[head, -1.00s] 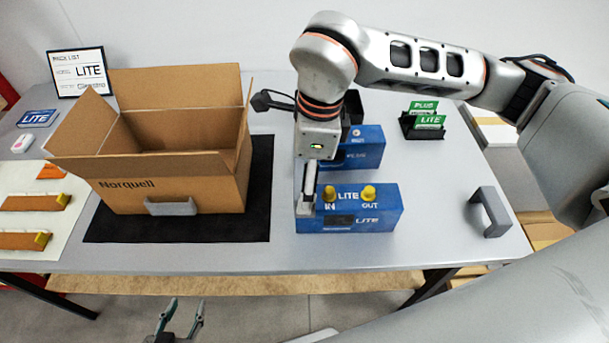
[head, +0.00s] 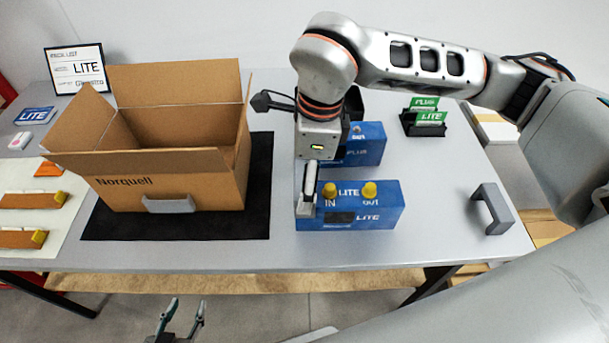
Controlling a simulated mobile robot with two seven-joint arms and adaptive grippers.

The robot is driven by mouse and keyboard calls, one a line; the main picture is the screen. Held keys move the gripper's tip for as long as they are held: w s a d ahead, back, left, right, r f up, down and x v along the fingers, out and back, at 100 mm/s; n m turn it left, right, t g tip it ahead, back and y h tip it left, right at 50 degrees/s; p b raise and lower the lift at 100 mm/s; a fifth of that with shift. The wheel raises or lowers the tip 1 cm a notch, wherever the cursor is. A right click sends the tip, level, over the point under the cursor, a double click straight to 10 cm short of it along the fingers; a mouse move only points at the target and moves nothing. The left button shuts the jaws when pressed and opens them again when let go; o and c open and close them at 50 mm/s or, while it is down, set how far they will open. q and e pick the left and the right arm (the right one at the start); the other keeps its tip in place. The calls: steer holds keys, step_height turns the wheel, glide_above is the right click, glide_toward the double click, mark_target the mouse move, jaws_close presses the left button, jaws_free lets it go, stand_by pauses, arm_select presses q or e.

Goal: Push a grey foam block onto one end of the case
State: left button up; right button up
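The blue LITE case (head: 365,214) stands on the table with two yellow caps on top. My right gripper (head: 307,208) points down at the case's left end, seen edge-on. A small grey piece shows at its tip, and I cannot tell whether this is fingertip or foam. A grey U-shaped foam block (head: 492,208) stands at the table's right, apart from the case. Another grey piece (head: 168,204) is at the front of the carton. My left gripper (head: 182,318) is open and empty below the table's front edge, with green fingertips.
An open Norquell carton (head: 120,190) stands on a black mat (head: 255,215). A blue PLUS case (head: 362,148) is behind the LITE case. A black holder (head: 425,128) carries green cards. Orange pieces lie on a white sheet (head: 70,215) at left.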

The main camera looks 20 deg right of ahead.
steer(key=shift+f+b, duration=1.1)
steer(key=shift+f, duration=0.7)
stand_by(1.5)
steer(key=o, duration=1)
steer(key=shift+r, duration=0.1)
steer(key=shift+r+p, duration=1.05)
steer(key=shift+r, duration=0.8)
steer(key=shift+r+p, duration=0.8)
steer(key=shift+r, duration=0.8)
